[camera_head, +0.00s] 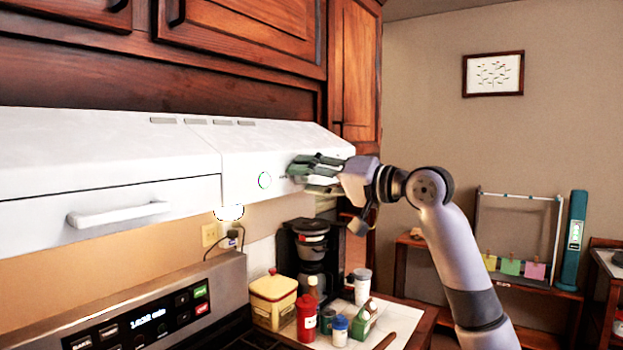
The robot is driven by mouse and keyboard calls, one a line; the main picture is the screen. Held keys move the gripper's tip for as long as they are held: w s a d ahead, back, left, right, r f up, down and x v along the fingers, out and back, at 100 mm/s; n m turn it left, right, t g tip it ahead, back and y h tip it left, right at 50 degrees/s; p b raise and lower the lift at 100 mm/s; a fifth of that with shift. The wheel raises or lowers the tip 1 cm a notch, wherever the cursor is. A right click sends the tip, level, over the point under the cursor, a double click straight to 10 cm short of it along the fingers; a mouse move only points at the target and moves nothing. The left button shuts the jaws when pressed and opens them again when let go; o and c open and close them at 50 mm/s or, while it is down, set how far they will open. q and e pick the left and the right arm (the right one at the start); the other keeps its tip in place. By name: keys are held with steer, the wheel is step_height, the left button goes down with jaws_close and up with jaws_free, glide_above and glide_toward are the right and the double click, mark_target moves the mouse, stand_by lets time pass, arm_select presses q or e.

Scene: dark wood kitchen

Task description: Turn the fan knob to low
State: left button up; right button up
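The white range hood (110,150) runs along the wall under the dark wood cabinets. A round knob (264,180) with a thin coloured ring is on its front face, right of the handled panel. I cannot read its setting. My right gripper (298,171) reaches in from the right, its dark fingers close to the hood's front face, right of this knob and apart from it. The fingers cover part of the face, so anything behind or between them is hidden. I cannot tell whether they touch the hood or are open. My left gripper is not in view.
Below the hood are the stove's control panel (150,315), a black coffee maker (312,255), a yellow canister (273,300), a red bottle (306,318) and several small jars. A handle (118,214) sticks out from the hood's left panel. Space in front of the knob looks clear.

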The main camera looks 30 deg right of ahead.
steer(key=v, duration=1.2)
steer(key=shift+f, duration=0.1)
stand_by(0.4)
